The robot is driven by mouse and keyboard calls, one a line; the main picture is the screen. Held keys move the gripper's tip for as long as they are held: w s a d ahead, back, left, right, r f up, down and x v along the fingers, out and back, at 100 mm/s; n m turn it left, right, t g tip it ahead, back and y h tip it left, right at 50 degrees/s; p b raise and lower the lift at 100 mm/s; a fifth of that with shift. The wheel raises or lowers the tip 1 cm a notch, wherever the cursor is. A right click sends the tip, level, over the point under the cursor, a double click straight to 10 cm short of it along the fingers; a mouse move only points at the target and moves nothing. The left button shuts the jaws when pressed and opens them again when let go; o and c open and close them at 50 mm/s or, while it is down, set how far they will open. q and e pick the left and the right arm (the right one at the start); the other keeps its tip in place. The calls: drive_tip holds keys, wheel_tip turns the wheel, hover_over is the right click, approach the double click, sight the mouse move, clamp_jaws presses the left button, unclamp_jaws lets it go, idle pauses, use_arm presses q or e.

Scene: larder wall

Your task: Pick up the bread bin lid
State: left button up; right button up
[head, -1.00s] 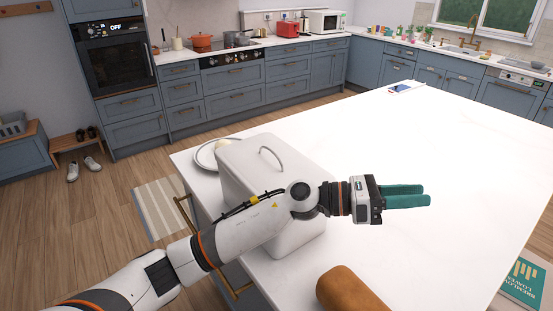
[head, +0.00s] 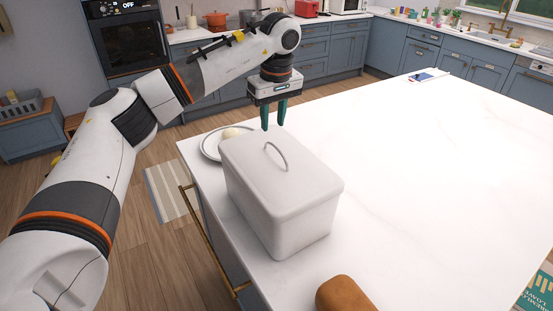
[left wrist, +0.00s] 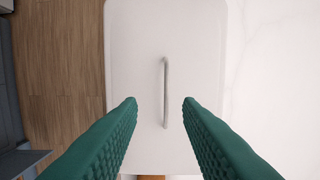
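The bread bin (head: 290,228) is a white rounded box on the white island top. Its lid (head: 310,178) is on it, with a grey arched handle (head: 277,156) standing up in the middle. My left gripper (head: 273,122) points down above the lid, with green fingers parted and nothing between them. In the left wrist view the handle (left wrist: 165,92) of the lid (left wrist: 140,50) lies between the two open fingertips (left wrist: 160,103), seen from above, and the fingers look clear of it. My right gripper is not in view.
A plate (head: 212,144) with a pale round item (head: 231,133) is behind the bin. A brown loaf (head: 345,294) lies in front of it. The island top (head: 420,180) to the right is mostly clear. A striped mat (head: 166,193) is on the floor.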

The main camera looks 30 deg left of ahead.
sight(276, 147)
use_arm(q)
drive_tip(key=f+p, duration=0.1)
drive_tip(key=f, duration=0.1)
drive_tip(key=f+p, duration=0.1)
drive_tip(key=f, duration=0.1)
drive_tip(key=f+p, duration=0.1)
drive_tip(key=f, duration=0.1)
drive_tip(key=shift+w+d+f, duration=0.25)
drive_tip(key=shift+w+f, duration=0.05)
drive_tip(key=shift+f, duration=0.4)
drive_tip(key=shift+c, duration=0.3)
drive_tip(key=c, duration=0.6)
clamp_jaws()
drive_tip(key=shift+r, duration=0.1)
